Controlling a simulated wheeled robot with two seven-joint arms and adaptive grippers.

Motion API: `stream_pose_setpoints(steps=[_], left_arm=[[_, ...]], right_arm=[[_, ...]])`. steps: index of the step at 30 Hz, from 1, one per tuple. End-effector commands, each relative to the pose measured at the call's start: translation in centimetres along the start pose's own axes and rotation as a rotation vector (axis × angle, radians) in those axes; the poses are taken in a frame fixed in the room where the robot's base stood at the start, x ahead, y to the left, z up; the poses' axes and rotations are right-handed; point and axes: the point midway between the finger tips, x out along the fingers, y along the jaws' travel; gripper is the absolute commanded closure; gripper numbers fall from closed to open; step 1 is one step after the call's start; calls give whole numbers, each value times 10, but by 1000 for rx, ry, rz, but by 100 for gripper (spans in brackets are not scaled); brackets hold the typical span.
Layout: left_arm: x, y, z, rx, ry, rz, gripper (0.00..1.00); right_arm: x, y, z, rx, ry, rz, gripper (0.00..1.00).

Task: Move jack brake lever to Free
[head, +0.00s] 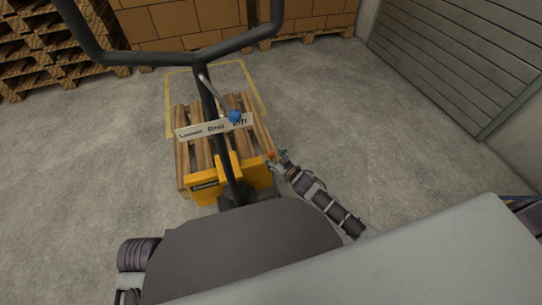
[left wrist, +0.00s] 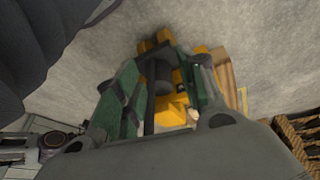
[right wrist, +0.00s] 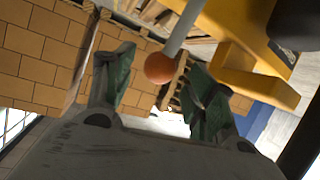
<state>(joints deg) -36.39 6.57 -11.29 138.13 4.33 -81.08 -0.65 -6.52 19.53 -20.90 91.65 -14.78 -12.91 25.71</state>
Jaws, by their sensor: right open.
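The yellow pallet jack (head: 230,178) stands upright in front of me with its black handle (head: 215,105) rising toward me. A grey lever ending in an orange ball (right wrist: 160,68) shows in the right wrist view; I take it as the brake lever. The ball also shows in the head view (head: 270,154), at the jack's right side. My right gripper (head: 279,157) is open, and the ball appears between its fingertips, with no clear grip. No Free marking is readable. My left gripper (left wrist: 163,75) is open in the left wrist view, its fingers pointing toward the jack.
A second lever with a blue ball (head: 235,116) stands by a white label plate (head: 190,133). A wooden pallet (head: 183,160) lies behind the jack inside a yellow floor outline. Stacked pallets (head: 40,55) and cartons (head: 180,25) stand at the back. The floor right of the jack is clear.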

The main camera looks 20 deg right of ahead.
Motion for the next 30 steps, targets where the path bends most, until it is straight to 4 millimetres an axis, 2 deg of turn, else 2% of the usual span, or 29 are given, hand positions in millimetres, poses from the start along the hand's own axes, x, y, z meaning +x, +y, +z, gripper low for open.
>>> stream_pose_setpoints(steps=[12,26,30], left_arm=[[28,3,4,-7,37,24,60],[32,3,5,-11,47,29,60],[31,3,4,-10,48,28,60]], right_arm=[[31,0,0,0,1,0,44],[35,0,0,0,0,0,44],[35,0,0,0,0,0,61]])
